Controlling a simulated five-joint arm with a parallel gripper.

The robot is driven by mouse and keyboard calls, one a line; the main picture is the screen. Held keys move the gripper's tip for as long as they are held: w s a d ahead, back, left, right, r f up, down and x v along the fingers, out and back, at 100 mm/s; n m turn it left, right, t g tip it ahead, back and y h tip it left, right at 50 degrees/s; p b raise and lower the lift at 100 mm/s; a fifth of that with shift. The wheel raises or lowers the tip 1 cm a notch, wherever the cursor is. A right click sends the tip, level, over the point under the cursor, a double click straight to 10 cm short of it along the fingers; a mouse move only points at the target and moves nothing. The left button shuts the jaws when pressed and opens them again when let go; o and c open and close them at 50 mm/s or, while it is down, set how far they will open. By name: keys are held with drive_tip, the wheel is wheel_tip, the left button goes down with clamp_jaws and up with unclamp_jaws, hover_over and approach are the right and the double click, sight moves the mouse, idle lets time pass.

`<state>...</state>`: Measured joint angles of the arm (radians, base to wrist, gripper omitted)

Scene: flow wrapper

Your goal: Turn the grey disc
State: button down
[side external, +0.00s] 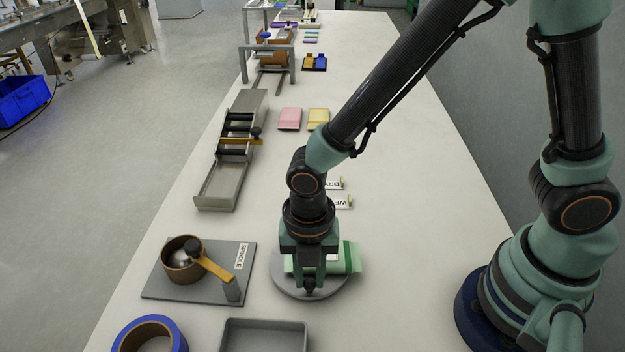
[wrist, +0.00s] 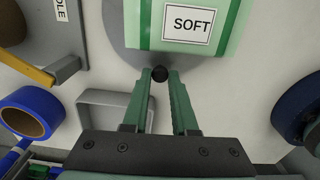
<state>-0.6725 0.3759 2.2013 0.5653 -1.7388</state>
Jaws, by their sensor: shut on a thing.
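The grey disc (side external: 335,286) lies flat on the bench, and part of it shows at the top of the wrist view (wrist: 122,35). A green packet (side external: 348,257) rests on the disc; in the wrist view its white label reads SOFT (wrist: 187,24). My gripper (side external: 309,289) points down over the near part of the disc. In the wrist view its fingertips (wrist: 160,76) are shut on a small black knob (wrist: 159,73) at the disc's edge, beside the packet. In the side view the gripper hides the knob and part of the packet.
A spindle plate (side external: 160,288) with a brown roll (side external: 170,268) and yellow arm (side external: 212,265) stands left of the disc. A blue tape roll (side external: 178,335) and grey tray (side external: 228,335) are in front. Small signs (side external: 343,202) stand behind. Bench right of the disc is clear.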

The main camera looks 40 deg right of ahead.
idle(0.5)
drive_tip(key=c, duration=0.7)
unclamp_jaws()
wheel_tip(320, 180, up, 12)
drive_tip(key=shift+r, duration=0.1)
drive_tip(key=w+d+r+m+t, duration=0.1)
drive_tip(key=d+r+m, duration=0.3)
drive_tip(key=d+m, duration=0.6)
drive_tip(key=w+d+r+m+t, duration=0.1)
drive_tip(key=d+r+m+t, duration=0.3)
drive_tip(key=d+m, duration=0.7)
drive_tip(key=r+m, duration=0.1)
drive_tip(key=m, duration=0.5)
drive_tip(key=shift+m+t, duration=0.3)
